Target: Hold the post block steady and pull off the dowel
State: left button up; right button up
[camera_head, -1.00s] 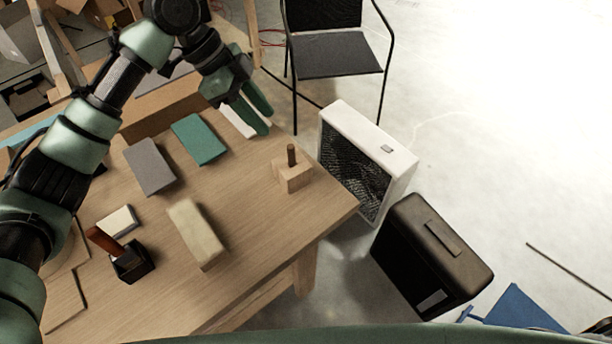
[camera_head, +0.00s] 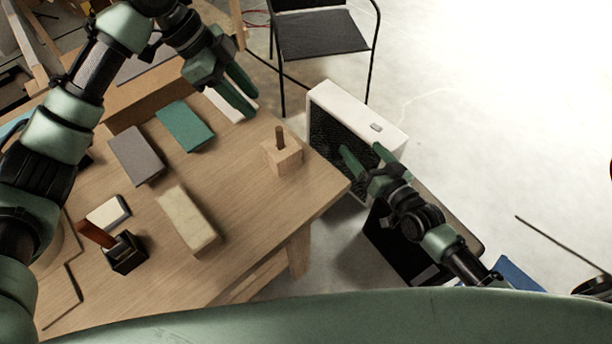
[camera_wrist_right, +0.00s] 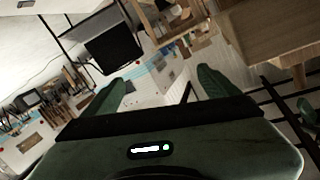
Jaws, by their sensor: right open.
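The post block (camera_head: 285,161) is a small light wooden block on the table near its right corner. The brown dowel (camera_head: 280,138) stands upright in its top. My left gripper (camera_head: 246,104) is above the table's far edge, up and left of the block, with its two green fingers apart and nothing between them. My right gripper (camera_head: 362,158) is open and empty, to the right of the block and past the table's edge, in front of the white heater. In the right wrist view its fingers (camera_wrist_right: 158,88) are spread wide. Neither gripper touches the block or dowel.
On the wooden table (camera_head: 245,205) lie a teal book (camera_head: 185,127), a grey book (camera_head: 136,155), a cream block (camera_head: 188,219) and a black holder (camera_head: 126,253). A white heater (camera_head: 372,115) and a black case (camera_head: 395,245) stand beside the table. A chair (camera_head: 322,35) is behind.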

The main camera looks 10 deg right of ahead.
aim_at(290, 161)
jog(key=s+a+r+n+y, duration=0.1)
jog(key=s+a+n, duration=0.1)
jog(key=a, duration=0.3)
jog(key=s+a+r+n+y, duration=0.1)
jog(key=s+a+r+n, duration=0.1)
jog(key=a, duration=0.3)
jog(key=s+a+r+n+y, duration=0.1)
jog(key=s+a+n, duration=0.1)
jog(key=s+a, duration=0.2)
jog(key=shift+s+a+r+y, duration=0.1)
jog(key=shift+a+r+y, duration=0.1)
jog(key=shift+a, duration=0.3)
jog(key=shift+s+a+r+y, duration=0.1)
jog(key=shift+a+r, duration=0.1)
jog(key=shift+a, duration=0.3)
jog(key=shift+w+a, duration=0.2)
jog(key=x, duration=0.7)
